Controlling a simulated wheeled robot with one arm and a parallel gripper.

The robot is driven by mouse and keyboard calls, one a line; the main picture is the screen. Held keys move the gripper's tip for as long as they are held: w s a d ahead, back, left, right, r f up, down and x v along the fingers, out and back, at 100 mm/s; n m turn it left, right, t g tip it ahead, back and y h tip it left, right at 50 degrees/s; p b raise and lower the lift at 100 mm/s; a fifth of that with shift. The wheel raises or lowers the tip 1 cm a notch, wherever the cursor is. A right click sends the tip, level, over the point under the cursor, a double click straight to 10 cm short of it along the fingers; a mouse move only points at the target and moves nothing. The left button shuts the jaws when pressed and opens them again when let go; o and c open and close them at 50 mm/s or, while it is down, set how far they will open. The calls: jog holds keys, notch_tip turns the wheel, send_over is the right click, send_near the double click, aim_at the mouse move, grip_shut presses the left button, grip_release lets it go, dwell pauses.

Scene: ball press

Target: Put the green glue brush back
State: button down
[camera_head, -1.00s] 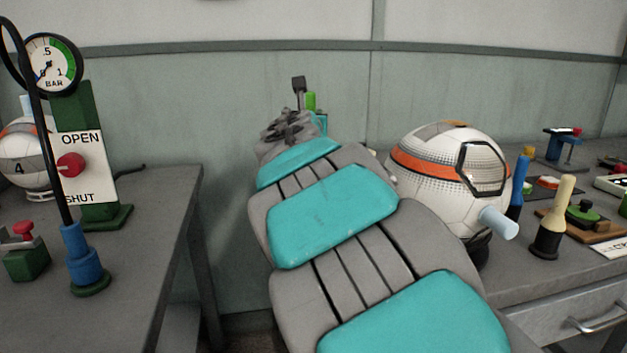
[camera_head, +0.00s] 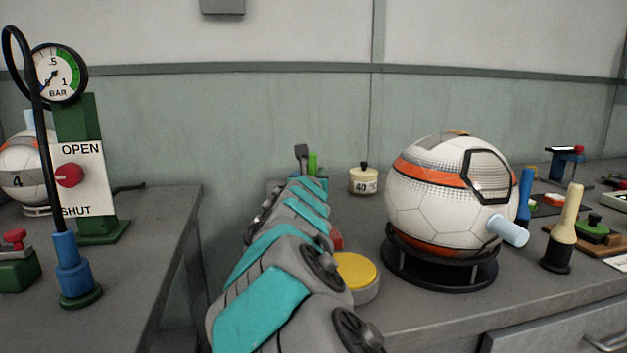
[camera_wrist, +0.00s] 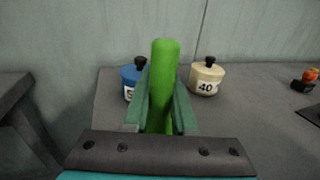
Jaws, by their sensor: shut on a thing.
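The green glue brush (camera_wrist: 165,72) stands roughly upright in the wrist view, with its thick green handle between my fingers. My gripper (camera_wrist: 160,105) is shut on it. The handle top also shows in the head view (camera_head: 312,163), beyond my arm, which hides the lower part of the brush. Behind the brush in the wrist view is a blue pot (camera_wrist: 129,77) with a black knob, partly covered by my finger. A cream pot (camera_wrist: 206,77) marked 40 stands to its right, and it shows in the head view (camera_head: 363,182) too.
A white and orange ball (camera_head: 425,205) sits on a black ring stand (camera_head: 440,268) right of my arm. A yellow-topped round tin (camera_head: 357,272) is close beside my arm. A cream-handled brush (camera_head: 564,225) stands farther right. A gap separates the left bench (camera_head: 165,215).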

jog(key=shift+r, duration=0.1)
jog(key=c, duration=0.7)
grip_release()
